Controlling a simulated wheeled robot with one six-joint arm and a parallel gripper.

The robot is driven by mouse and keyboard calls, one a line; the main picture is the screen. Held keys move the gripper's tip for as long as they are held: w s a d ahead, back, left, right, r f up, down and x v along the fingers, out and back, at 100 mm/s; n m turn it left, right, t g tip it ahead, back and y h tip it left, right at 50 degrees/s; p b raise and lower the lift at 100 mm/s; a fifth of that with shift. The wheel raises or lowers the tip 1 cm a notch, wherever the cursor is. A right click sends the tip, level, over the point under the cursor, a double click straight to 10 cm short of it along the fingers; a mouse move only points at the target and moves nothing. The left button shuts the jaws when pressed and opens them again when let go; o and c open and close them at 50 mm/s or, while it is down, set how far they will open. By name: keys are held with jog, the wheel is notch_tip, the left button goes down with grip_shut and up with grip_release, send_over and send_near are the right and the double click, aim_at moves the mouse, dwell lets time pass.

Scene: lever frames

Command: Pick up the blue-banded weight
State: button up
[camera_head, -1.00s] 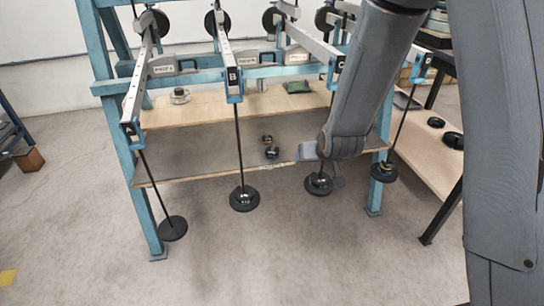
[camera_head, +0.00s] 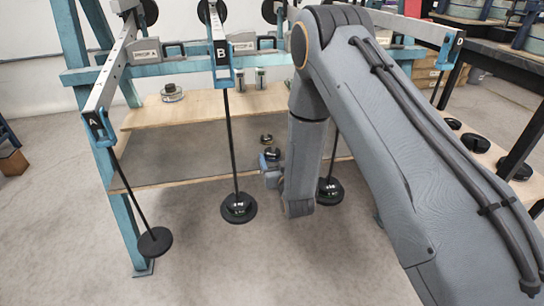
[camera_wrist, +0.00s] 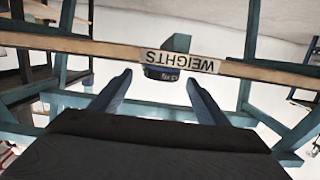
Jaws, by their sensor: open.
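Two small dark weights sit on the lower shelf (camera_head: 190,150) in the head view. The nearer one (camera_head: 272,154) shows a bluish band, though it is small and partly beside my gripper. The farther one (camera_head: 266,138) has a brassy tint. My gripper (camera_head: 269,177) is just in front of the shelf's front edge, close to the nearer weight. In the wrist view, which is upside down, the open fingers (camera_wrist: 159,78) point at a dark weight (camera_wrist: 162,73) with white lettering, beyond the shelf edge. The fingers are empty; its band is not clear there.
The shelf's front board carries a WEIGHTS label (camera_wrist: 180,61). Lever A's hanger (camera_head: 155,241) is farther left. Blue frame posts (camera_head: 128,225) flank the shelf.

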aim_at(273, 155)
jog(key=shift+b+x, duration=0.5)
jog(key=shift+x, duration=1.85)
jog(key=shift+s+a+f, duration=0.1)
jog(key=shift+a, duration=0.05)
jog(key=c, duration=1.4)
jog(key=shift+r+p, duration=2.1)
jog(key=shift+r, duration=4.45)
